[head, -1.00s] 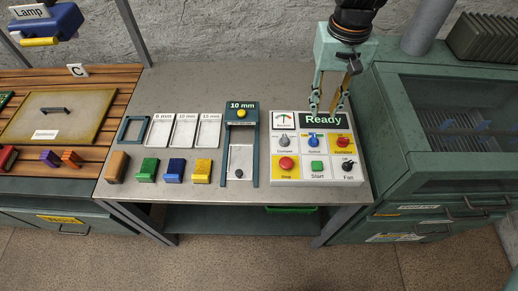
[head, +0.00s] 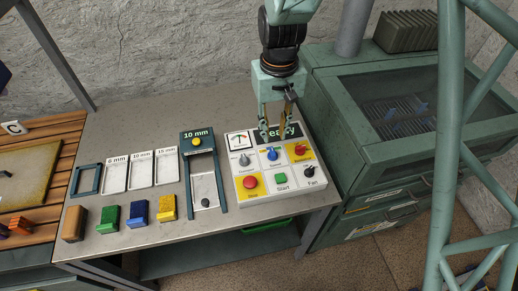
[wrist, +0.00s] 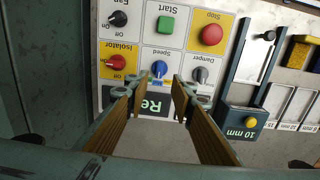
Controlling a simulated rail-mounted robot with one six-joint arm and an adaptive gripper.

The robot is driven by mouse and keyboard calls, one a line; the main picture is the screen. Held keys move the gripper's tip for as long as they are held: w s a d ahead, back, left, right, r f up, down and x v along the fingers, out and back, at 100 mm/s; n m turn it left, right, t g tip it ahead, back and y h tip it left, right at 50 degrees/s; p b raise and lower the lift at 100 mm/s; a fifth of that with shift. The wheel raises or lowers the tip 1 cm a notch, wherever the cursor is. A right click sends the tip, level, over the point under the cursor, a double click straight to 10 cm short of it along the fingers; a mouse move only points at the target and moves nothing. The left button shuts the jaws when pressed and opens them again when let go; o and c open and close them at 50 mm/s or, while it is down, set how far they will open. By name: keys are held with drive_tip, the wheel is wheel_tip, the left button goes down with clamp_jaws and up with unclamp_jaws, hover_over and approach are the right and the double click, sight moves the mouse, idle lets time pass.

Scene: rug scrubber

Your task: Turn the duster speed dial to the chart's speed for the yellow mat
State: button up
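The control panel (head: 236,166) stands on the grey bench with a dark display reading "Ready". Its blue Speed dial (head: 272,154) sits in the middle of the upper row of controls; it also shows in the wrist view (wrist: 159,68). My gripper (head: 276,126) is open and empty, in front of the display and just behind the Speed dial. In the wrist view its two fingers (wrist: 156,92) stand apart, roughly in line with the dial and not closed on it. I cannot read the dial's setting. I cannot make out a speed chart.
The red Isolator knob (head: 300,150) and grey Damper knob (head: 244,159) flank the Speed dial. Stop (head: 250,182), Start (head: 281,178) and Fan (head: 309,171) controls lie in front. A 10 mm gauge frame (head: 187,172) stands left. A green cabinet (head: 335,130) stands right.

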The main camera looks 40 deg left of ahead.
sight(273, 152)
drive_tip(key=shift+f, duration=4.35)
clamp_jaws()
